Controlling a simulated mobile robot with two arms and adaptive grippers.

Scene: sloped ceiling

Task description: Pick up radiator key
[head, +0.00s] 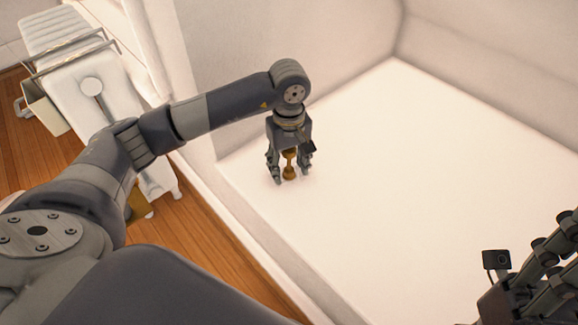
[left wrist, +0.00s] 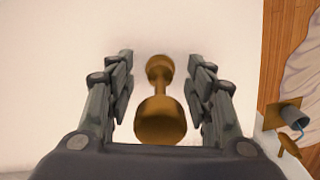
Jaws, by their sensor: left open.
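The radiator key (head: 289,165) is a brass-coloured piece with a narrow stem and a wider, rounded end. It stands on the white surface. My left gripper (head: 291,179) points down over it, open, with one finger on each side. In the left wrist view, the key (left wrist: 160,118) lies between the fingers of the gripper (left wrist: 160,60), with a gap visible on both sides. My right gripper (head: 562,245) shows only in part at the lower right of the head view; whether it is open or shut is unclear.
The white surface (head: 400,180) is bare around the key, with pale walls behind it. Its left edge drops to a wooden floor (head: 205,235). A white radiator (head: 70,40) with rails stands at the upper left, a pale bin (head: 45,108) beside it.

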